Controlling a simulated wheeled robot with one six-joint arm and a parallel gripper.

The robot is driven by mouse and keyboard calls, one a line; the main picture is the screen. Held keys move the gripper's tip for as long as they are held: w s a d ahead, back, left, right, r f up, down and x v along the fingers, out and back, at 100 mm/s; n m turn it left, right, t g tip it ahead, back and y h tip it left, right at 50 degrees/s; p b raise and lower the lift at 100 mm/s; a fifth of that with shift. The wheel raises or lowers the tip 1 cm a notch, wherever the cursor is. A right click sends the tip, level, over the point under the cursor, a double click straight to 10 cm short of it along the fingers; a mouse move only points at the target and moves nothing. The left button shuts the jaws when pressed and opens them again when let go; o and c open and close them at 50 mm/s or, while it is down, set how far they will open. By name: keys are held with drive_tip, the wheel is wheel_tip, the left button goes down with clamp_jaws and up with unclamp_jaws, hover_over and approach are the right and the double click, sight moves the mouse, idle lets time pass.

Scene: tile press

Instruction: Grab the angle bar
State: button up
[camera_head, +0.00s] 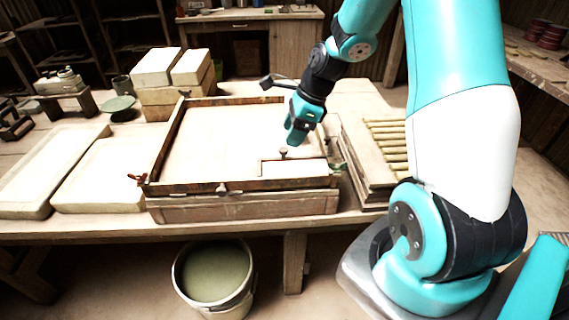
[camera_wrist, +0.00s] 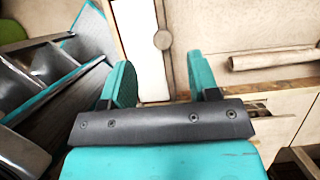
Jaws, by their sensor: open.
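The angle bar (camera_head: 262,161) is a thin pale L-shaped piece with a small dark knob on top. It lies inside the near right corner of the wooden press frame (camera_head: 160,149) on the table. In the wrist view, a strip of the bar (camera_wrist: 166,72) with its round knob shows just beyond my fingers. My gripper (camera_head: 291,138) is above the bar, close to the knob, pointing down. Whether the fingers touch the bar cannot be told.
Pale slabs (camera_head: 100,175) lie left of the frame, and stacked blocks (camera_head: 157,66) stand behind it. A rack of yellowish rods (camera_head: 388,140) is to the right. A bucket (camera_head: 214,275) stands on the floor in front. The frame's raised walls surround the bar.

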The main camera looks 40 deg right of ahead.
sight(284, 149)
drive_tip(key=x, duration=0.6)
drive_tip(key=shift+w+f, duration=0.15)
drive_tip(key=shift+f, duration=0.15)
drive_tip(key=shift+c, duration=0.2)
clamp_jaws()
